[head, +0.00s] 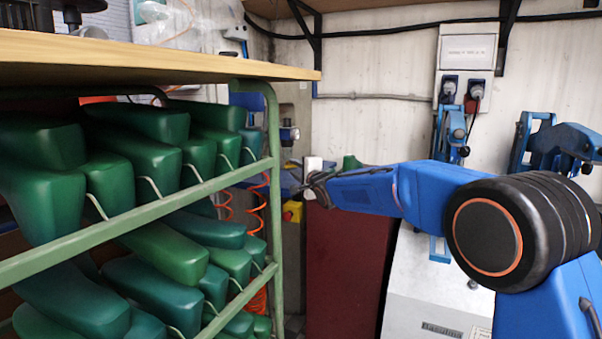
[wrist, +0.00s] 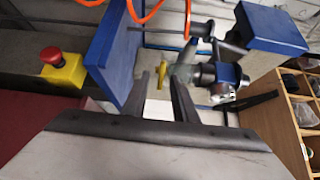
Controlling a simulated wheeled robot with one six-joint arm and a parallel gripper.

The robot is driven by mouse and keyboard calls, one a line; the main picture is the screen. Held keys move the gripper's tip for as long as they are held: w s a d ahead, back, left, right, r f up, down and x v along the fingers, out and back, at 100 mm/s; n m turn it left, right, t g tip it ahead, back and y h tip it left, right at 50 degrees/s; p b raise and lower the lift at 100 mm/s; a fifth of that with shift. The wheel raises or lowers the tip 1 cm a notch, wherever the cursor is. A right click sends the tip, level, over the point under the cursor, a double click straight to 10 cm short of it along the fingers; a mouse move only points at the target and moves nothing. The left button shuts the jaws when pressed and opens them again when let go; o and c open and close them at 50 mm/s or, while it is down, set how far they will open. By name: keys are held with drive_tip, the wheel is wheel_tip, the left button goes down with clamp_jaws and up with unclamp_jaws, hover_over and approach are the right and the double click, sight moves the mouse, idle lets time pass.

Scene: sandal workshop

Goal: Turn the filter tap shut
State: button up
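A small yellow tap handle (wrist: 162,74) shows in the wrist view, just beyond my fingertips and roughly in line with the gap between them. Beside it on the right is a filter unit with a clear bowl and a blue and silver body (wrist: 222,76). My gripper (wrist: 160,84) is open, with dark fingers apart and no clear contact with the handle. In the head view my gripper (head: 314,186) is at the end of my blue arm, near the wall behind the rack. The handle cannot be made out there.
A blue plate (wrist: 115,52) stands close left of my fingers. A yellow box with a red button (wrist: 63,70) is further left. Orange coiled hose (wrist: 149,13) hangs above. A wooden pigeonhole shelf (wrist: 289,118) is at right. A green rack (head: 274,150) holds shoe lasts.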

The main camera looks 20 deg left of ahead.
drive_tip(key=v, duration=1.7)
drive_tip(key=shift+s+d, duration=0.1)
drive_tip(key=shift+d, duration=0.1)
drive_tip(key=s+d+f+n+h, duration=0.1)
drive_tip(key=s+d+f+h, duration=0.15)
drive_tip(key=d, duration=0.95)
drive_tip(key=s+d+f+n+h, duration=0.1)
drive_tip(key=s+d+h, duration=0.3)
drive_tip(key=d, duration=0.8)
drive_tip(key=s+d+f+n+h, duration=0.1)
drive_tip(key=s+d+f+h, duration=0.15)
drive_tip(key=d, duration=0.95)
drive_tip(key=s+d+f+n+g+h, duration=0.1)
drive_tip(key=s+d+f+g+h, duration=0.15)
drive_tip(key=s+d, duration=0.5)
drive_tip(key=s+d+f+n+g+h, duration=0.1)
drive_tip(key=s+d+f+n, duration=0.1)
drive_tip(key=s+d+f, duration=0.35)
drive_tip(key=s+d+f+n+g, duration=0.1)
drive_tip(key=s+d+f+g, duration=0.1)
drive_tip(key=s, duration=0.8)
drive_tip(key=s+d+f+n+g, duration=0.1)
drive_tip(key=s+d+f, duration=0.4)
drive_tip(key=s, duration=0.5)
drive_tip(key=shift+s+n+g+h, duration=0.2)
drive_tip(key=shift+n+g+h, duration=0.15)
drive_tip(key=shift+n+g, duration=0.1)
